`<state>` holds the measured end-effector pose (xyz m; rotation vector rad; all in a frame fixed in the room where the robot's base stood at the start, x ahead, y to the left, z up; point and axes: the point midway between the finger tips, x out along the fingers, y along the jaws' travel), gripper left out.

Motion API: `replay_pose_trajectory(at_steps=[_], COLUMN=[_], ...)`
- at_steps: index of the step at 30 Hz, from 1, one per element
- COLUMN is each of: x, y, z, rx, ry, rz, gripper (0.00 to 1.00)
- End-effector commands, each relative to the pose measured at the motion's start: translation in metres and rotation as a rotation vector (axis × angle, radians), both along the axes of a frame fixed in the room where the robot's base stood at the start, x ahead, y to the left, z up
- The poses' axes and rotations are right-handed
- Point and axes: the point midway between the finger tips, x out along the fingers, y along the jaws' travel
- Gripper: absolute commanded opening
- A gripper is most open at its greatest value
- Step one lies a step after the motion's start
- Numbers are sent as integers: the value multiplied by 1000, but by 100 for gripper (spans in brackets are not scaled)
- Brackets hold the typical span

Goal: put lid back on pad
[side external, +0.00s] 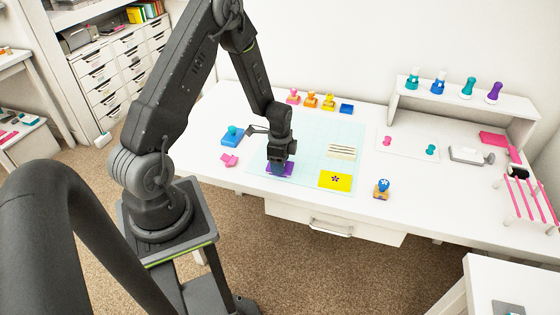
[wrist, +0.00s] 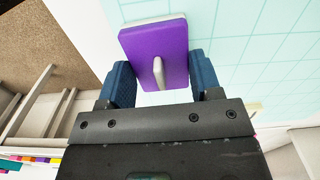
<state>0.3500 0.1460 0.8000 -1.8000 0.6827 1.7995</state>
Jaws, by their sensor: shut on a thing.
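A purple lid (wrist: 150,42) with a pale raised tab (wrist: 159,72) lies between the two blue fingers of my gripper (wrist: 163,78) in the wrist view. My gripper is shut on it. A pale edge shows along the lid's far side; I cannot tell whether this is the lid's underside or a pad below it. In the side view my gripper (side external: 280,161) points down over the pale gridded mat, with purple (side external: 278,171) showing low under the fingers. I cannot tell whether the lid touches the mat or something beneath it.
The cutting mat (side external: 345,133) holds a yellow card with a flower (side external: 335,180) and pale strips (side external: 341,152). A blue pad with a stamp (side external: 232,137) and a pink piece (side external: 229,160) lie left. A blue-topped stamp (side external: 381,188) stands right. Several stamps line the back.

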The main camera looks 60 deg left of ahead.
Motion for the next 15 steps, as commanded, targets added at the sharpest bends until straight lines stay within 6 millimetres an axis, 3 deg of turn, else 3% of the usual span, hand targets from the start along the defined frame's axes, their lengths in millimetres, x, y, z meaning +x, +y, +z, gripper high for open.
replay_pose_trajectory(at_steps=[7, 8, 15], x=[0, 0, 0], y=[0, 0, 0], z=[0, 0, 0], rx=[0, 0, 0], ry=[0, 0, 0], rz=[0, 0, 0], gripper=[37, 60, 83])
